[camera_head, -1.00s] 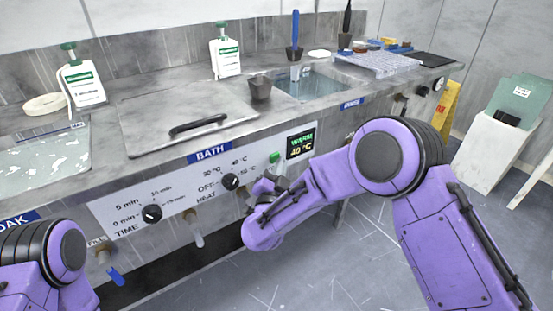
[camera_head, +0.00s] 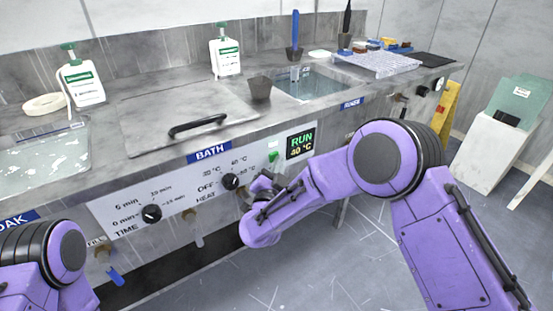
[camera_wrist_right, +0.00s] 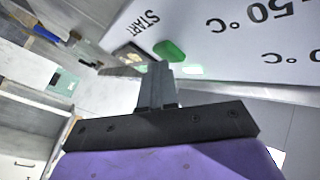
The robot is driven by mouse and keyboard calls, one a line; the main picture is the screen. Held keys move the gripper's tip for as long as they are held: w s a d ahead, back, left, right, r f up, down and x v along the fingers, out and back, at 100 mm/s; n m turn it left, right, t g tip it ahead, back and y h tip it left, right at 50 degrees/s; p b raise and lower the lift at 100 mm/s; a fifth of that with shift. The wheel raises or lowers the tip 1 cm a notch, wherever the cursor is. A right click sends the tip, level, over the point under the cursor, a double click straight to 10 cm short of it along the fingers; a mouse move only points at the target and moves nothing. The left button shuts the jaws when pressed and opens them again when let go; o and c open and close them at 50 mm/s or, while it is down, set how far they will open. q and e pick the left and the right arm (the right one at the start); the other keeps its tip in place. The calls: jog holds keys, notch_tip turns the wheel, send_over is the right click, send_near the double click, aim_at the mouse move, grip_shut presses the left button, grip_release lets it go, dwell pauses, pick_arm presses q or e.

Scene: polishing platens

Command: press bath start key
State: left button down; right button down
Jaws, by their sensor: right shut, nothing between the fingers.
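The green bath start key (camera_head: 273,157) is on the white front panel, just left of the small display (camera_head: 300,145), which reads "RUN 40 °C". The key also shows in the right wrist view (camera_wrist_right: 168,51), beside the word START. My right gripper (camera_head: 262,186) is in front of the panel, just below and left of the key. In the right wrist view its fingers (camera_wrist_right: 158,68) are shut and empty, with the tips close to the key; I cannot tell whether they touch it. Of my left side only arm links show at the lower left; its gripper is out of view.
The heat knob (camera_head: 229,181) and time knob (camera_head: 151,213) are on the panel to the left. A lid with a black handle (camera_head: 198,125) covers the bath above. Cups, bottles and a rinse basin (camera_head: 312,82) stand on the counter.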

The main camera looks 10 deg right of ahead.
dwell(0.4)
jog(key=shift+s+d+p, duration=0.3)
jog(key=shift+s+p, duration=0.15)
jog(key=shift+s, duration=0.4)
jog(key=s, duration=0.1)
jog(key=s+d+p, duration=0.1)
jog(key=s, duration=0.1)
jog(key=s+p, duration=0.1)
jog(key=shift+s+d, duration=0.35)
dwell(0.3)
